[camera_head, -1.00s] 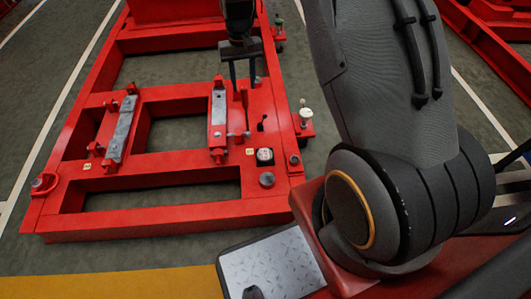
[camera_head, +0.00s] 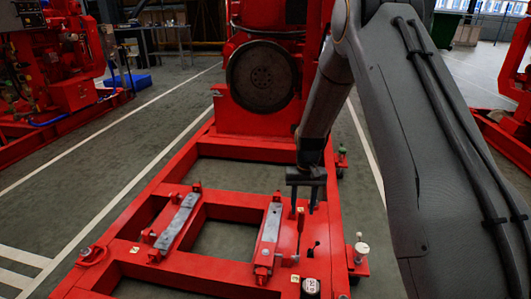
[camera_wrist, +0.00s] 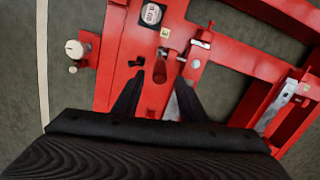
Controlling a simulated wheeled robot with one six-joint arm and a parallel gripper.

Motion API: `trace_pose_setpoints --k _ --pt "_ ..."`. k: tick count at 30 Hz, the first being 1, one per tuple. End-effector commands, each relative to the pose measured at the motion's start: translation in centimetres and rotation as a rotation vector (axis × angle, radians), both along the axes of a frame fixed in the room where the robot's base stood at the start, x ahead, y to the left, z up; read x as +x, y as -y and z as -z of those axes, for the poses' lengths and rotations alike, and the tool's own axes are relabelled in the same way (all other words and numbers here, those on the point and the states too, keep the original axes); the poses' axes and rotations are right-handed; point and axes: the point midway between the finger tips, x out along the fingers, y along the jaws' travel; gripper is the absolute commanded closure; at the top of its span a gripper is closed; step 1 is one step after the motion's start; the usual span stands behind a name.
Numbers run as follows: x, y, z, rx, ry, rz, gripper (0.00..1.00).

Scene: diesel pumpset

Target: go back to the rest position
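My gripper (camera_head: 304,205) hangs above the right side of the red base frame (camera_head: 215,277), with its two dark fingers pointing down. In the wrist view my gripper (camera_wrist: 158,95) shows its fingers spread apart with nothing gripped between them. A small brown-red lever (camera_head: 299,218) stands on the frame close to the fingers. In the wrist view the lever (camera_wrist: 159,72) appears in the gap between the fingertips; whether they touch it I cannot tell.
A round gauge (camera_head: 310,287) and a white-topped knob (camera_head: 361,247) sit near the gripper. Two grey mounting rails (camera_head: 178,222) cross the frame. A red engine with a dark flywheel (camera_head: 262,77) stands behind. The floor (camera_head: 70,195) left of the frame is clear.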

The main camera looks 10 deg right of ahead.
Motion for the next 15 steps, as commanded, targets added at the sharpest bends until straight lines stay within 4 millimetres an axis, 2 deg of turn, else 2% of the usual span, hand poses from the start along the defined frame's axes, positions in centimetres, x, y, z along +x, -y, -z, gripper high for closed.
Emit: trace_pose_setpoints --k 5,11,15 --pt "-1.5 -0.1 -3.0 -0.004 0.035 -0.012 0.61" --pt "-5.9 -0.3 -8.6 -0.012 0.11 -0.037 0.61" --pt "-9.7 -0.4 -11.8 -0.018 0.163 -0.056 0.61"
